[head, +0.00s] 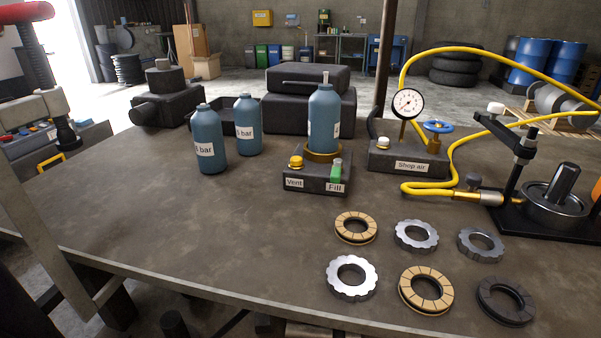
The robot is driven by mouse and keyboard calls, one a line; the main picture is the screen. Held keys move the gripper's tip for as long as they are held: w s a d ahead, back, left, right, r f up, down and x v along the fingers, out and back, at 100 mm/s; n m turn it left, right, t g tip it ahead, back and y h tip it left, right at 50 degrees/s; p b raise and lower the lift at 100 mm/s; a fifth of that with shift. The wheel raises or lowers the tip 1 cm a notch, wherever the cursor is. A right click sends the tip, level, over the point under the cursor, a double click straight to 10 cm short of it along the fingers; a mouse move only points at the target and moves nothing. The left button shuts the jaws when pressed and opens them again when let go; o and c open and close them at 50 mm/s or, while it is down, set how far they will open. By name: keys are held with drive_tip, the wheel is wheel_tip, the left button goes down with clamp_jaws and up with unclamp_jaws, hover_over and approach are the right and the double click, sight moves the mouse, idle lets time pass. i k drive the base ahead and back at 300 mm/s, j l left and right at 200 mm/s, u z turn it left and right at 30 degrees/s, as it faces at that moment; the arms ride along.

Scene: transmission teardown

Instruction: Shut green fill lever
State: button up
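The green fill lever (336,171) stands roughly upright on the front right of a dark charging block (318,184), just above its "Fill" label. A grey tip shows at its top. A yellow vent knob (296,162) sits on the left of the same block, above the "Vent" label. A blue bottle (324,120) stands upright in a brass-coloured collar on the block, behind the lever. I cannot tell the lever's valve position from its pose alone. My gripper is not visible in this view.
Two blue bottles (208,140) stand to the left. The "Shop air" block (408,157) with gauge and yellow hose (455,150) is at right. Several rings and toothed plates (351,277) lie in front. A black press (560,200) stands far right. The left tabletop is clear.

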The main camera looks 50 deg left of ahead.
sight(336, 178)
drive_tip(key=k+j+u, duration=0.25)
drive_tip(key=u, duration=0.15)
drive_tip(key=k+j+u, duration=0.2)
drive_tip(key=j+u, duration=0.2)
drive_tip(key=j, duration=0.1)
